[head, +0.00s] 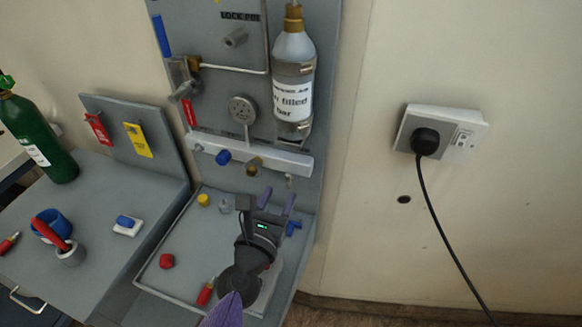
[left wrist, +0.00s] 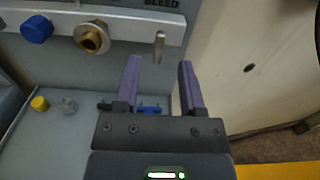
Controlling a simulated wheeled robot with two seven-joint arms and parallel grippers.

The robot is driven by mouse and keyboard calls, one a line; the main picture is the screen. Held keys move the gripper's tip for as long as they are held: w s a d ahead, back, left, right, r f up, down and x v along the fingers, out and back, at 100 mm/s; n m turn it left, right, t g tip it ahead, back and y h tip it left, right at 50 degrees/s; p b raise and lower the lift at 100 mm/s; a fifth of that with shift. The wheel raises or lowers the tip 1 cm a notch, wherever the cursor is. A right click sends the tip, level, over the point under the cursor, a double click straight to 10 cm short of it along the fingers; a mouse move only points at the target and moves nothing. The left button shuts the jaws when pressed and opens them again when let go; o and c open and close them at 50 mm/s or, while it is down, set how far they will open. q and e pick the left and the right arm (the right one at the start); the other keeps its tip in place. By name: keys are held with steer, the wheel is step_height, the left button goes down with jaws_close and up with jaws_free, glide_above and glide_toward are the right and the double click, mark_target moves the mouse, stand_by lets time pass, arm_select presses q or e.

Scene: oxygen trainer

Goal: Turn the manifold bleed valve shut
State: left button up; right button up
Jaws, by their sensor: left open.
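The manifold (head: 262,155) is a pale horizontal bar on the grey panel; it also shows in the left wrist view (left wrist: 118,16). The bleed valve's small metal lever (head: 289,181) hangs near the bar's right end. In the left wrist view the lever (left wrist: 160,47) points down, below the printed word BLEED. My left gripper (head: 278,198) is open, its two purple fingers pointing up toward the panel, just below the lever. In the left wrist view the lever lines up between the fingertips (left wrist: 160,66); contact cannot be told. My right gripper is not in view.
A blue knob (head: 223,156) and a brass fitting (head: 254,165) sit left of the lever. A labelled bottle (head: 293,85) is mounted above. The tray below holds a yellow cap (head: 203,200), a red cap (head: 166,261) and a blue part (head: 294,227).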

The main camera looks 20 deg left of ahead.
mark_target(287, 180)
arm_select(q)
steer(key=w, duration=0.6)
steer(key=shift+d, duration=0.1)
jaws_close()
